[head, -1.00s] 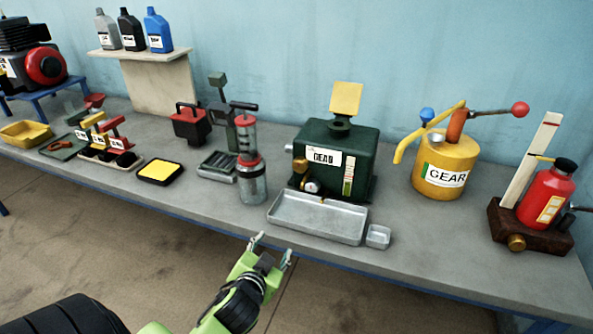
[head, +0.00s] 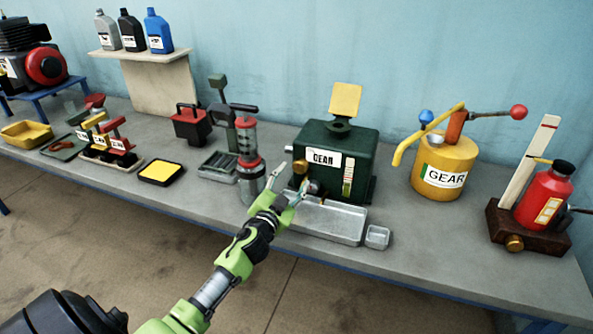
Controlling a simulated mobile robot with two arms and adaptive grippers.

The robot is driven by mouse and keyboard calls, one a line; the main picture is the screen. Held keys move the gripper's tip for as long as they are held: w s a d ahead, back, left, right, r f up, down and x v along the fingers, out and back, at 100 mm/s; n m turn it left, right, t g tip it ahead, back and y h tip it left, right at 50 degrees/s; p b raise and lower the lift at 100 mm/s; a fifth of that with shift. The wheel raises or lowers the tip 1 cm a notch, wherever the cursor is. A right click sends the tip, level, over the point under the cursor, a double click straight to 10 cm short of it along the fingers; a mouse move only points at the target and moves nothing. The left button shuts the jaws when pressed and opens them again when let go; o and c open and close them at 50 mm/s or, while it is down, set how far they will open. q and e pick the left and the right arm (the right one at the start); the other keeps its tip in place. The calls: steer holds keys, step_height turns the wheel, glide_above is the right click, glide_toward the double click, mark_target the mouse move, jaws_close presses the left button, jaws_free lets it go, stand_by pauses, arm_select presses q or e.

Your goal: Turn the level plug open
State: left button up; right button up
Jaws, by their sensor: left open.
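The dark green gear box (head: 362,147) stands on the bench with a white GEAR label (head: 323,158) and a yellow open flap (head: 345,99) on top. Low on its front are a brass fitting (head: 300,167) and a round grey knob (head: 313,187); a small silver knob sticks out at its left side. I cannot tell which of these is the level plug. My left gripper (head: 289,179) is open and empty, its fingertips in front of the box's lower left front. Its fingers partly cover that area; contact is unclear. My right gripper is out of view.
A metal drip tray (head: 345,233) lies before the box, with a small square dish (head: 377,237) to its right. A clear pump with red bands (head: 247,150) stands close left of my gripper. A yellow GEAR can (head: 455,160) stands to the right.

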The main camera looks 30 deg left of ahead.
mark_target(298, 169)
arm_select(q)
steer(key=shift+x, duration=1.95)
steer(key=c, duration=1.1)
